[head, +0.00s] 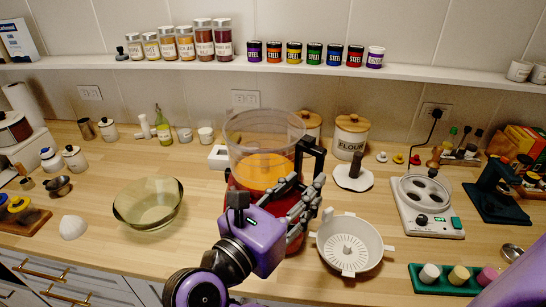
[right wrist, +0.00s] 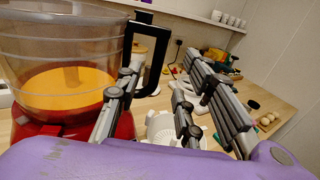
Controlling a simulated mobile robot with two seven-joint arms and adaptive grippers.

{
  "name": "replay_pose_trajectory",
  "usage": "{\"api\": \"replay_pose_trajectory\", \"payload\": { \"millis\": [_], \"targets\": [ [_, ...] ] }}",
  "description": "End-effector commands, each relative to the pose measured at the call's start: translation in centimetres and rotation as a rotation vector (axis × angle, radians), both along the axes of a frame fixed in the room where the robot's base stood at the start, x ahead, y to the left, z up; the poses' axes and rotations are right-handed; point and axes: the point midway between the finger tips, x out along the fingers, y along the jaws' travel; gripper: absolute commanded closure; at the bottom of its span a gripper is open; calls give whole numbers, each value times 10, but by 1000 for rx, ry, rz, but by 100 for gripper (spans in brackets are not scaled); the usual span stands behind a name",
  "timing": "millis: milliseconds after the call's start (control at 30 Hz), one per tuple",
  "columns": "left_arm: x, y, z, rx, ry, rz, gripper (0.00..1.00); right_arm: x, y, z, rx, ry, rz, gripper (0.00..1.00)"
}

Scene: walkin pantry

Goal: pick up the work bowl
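The work bowl (head: 262,135) is a clear container with an orange content and a black handle on its right side. It sits upright on a red appliance base (head: 232,195) on the wooden counter. It also shows at the left of the right wrist view (right wrist: 65,60). My right gripper (head: 306,190) is in front of the base, low beside the handle. In the right wrist view its fingers (right wrist: 170,80) are spread with a gap between them. The handle is beyond the left finger, and I cannot tell whether they touch. My left gripper is not in view.
A white citrus juicer part (head: 370,262) lies right of the base. A glass bowl (head: 148,203) stands to the left. An egg cooker (head: 425,222) and a green tray (head: 425,285) are farther right. A shelf (head: 300,66) with jars runs above the counter.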

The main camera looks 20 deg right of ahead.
Motion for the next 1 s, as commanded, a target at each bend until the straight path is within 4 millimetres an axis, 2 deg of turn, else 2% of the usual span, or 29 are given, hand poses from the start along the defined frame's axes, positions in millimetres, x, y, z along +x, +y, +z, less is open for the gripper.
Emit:
{"api": "replay_pose_trajectory", "payload": {
  "millis": [133, 300, 600, 867, 900, 1000],
  "targets": [
    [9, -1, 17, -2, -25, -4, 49, 11, -19, 6, -7, -10, -3, 64],
    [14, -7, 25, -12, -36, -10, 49, 23, -38, 2, -5, -6, -1, 64],
    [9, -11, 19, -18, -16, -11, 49, 26, -42, -4, -1, 2, -1, 64],
    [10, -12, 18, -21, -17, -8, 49, 26, -42, -3, 0, 1, -1, 97],
    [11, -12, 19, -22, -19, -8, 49, 26, -42, -3, 0, 1, 0, 100],
    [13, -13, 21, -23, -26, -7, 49, 26, -42, -3, -1, 2, 0, 100]
  ]
}}
